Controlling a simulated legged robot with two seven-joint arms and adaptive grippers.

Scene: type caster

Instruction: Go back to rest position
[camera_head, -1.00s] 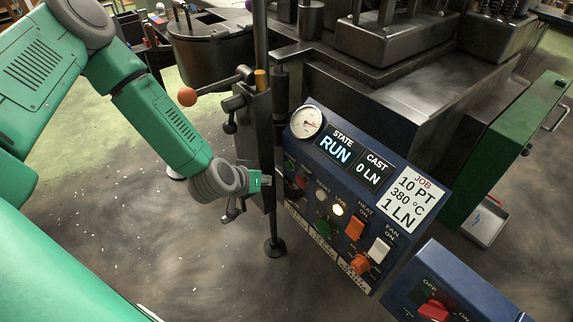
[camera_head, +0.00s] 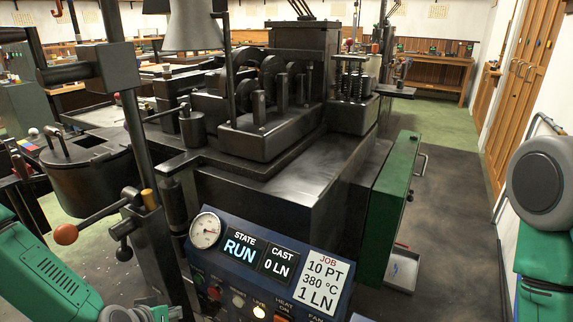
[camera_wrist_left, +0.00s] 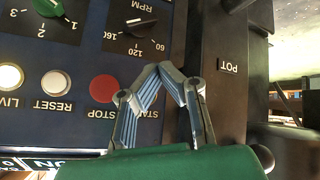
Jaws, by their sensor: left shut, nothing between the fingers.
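My left arm (camera_head: 45,268) enters the head view at the lower left, its wrist at the bottom edge beside the caster's control panel (camera_head: 262,262). In the left wrist view my left gripper (camera_wrist_left: 170,70) is shut and empty, its tips together in front of the upside-down panel. The red stop button (camera_wrist_left: 103,88) lies just left of the fingers, and the black RPM knob (camera_wrist_left: 133,35) is above it. Whether the fingers touch the panel is unclear. Part of my right arm (camera_head: 540,190) shows at the right edge; its gripper is out of view.
The panel's displays read RUN and CAST 0 LN. An orange-knobbed lever (camera_head: 66,234) and dark post stand close to my left arm. The dark caster body (camera_head: 290,180) fills the middle. A green cabinet door (camera_head: 392,205) stands at its right, with open floor (camera_head: 455,225) beyond.

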